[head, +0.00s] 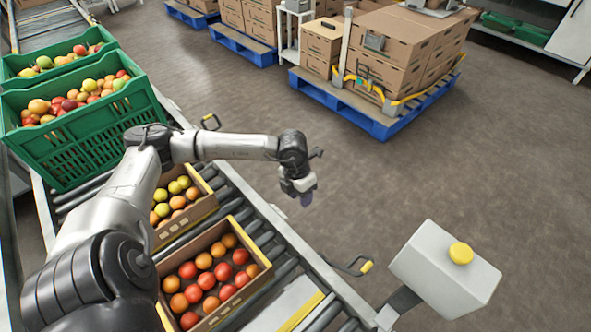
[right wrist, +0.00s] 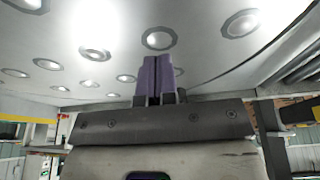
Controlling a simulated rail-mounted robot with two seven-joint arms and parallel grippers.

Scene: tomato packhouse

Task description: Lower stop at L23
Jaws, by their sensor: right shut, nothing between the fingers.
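A lever with a yellow grip (head: 366,267) sticks out from the conveyor's right side rail, near the front. A second lever with a yellow grip (head: 210,120) sits farther back on the same rail. I cannot read a label L23 on either. My left gripper (head: 306,198) hangs past the rail, over the floor between the two levers, touching neither; its purple fingertips are too small to tell open from shut. My right gripper (right wrist: 158,78) shows in the right wrist view with its purple fingers together and empty, against a ceiling with round lamps.
Open boxes of tomatoes, a front box (head: 169,278) and one behind it, stand on the roller conveyor (head: 268,232). A green crate (head: 90,140) is at left. A white box with a yellow button (head: 460,253) stands front right. A blue pallet (head: 380,127) carries cartons. The middle floor is clear.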

